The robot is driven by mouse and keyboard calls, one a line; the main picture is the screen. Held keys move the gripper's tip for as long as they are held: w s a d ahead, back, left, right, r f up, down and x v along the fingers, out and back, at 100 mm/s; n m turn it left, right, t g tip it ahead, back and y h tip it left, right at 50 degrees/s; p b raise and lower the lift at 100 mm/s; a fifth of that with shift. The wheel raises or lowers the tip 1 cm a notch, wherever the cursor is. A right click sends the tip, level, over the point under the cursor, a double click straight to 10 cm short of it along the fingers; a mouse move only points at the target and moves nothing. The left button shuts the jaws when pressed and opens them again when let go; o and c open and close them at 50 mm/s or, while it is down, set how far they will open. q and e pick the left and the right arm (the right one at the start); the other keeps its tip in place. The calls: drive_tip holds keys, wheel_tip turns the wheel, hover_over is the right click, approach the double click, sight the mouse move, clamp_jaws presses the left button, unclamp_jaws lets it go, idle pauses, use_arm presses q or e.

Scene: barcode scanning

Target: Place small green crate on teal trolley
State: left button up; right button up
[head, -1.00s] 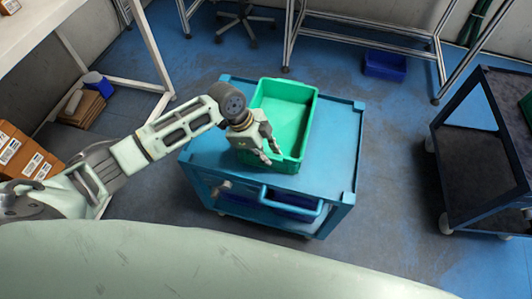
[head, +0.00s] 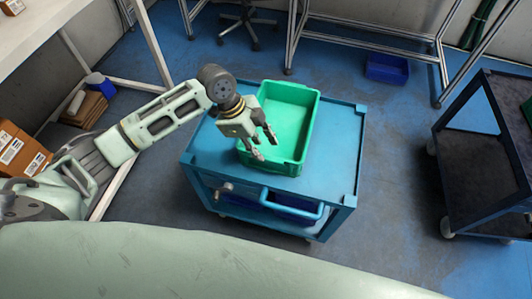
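The small green crate (head: 297,128) stands upright on the top of the teal trolley (head: 334,165), toward its back and middle. It looks empty. My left gripper (head: 267,147) is at the crate's left front corner, over its left wall in this view. Its two fingers are spread apart with nothing between them. I cannot tell whether the gripper touches the crate. The arm and gripper hide part of the crate's left wall. My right gripper is not in view.
A dark trolley (head: 462,160) stands at the right. A blue bin (head: 387,67) lies on the floor under a metal frame at the back. Cardboard boxes (head: 20,152) are at the left. Blue bins (head: 292,203) sit on the teal trolley's lower shelf. The trolley top right of the crate is clear.

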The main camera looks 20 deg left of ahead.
use_arm(q)
drive_tip(key=v, duration=0.6)
idle(0.4)
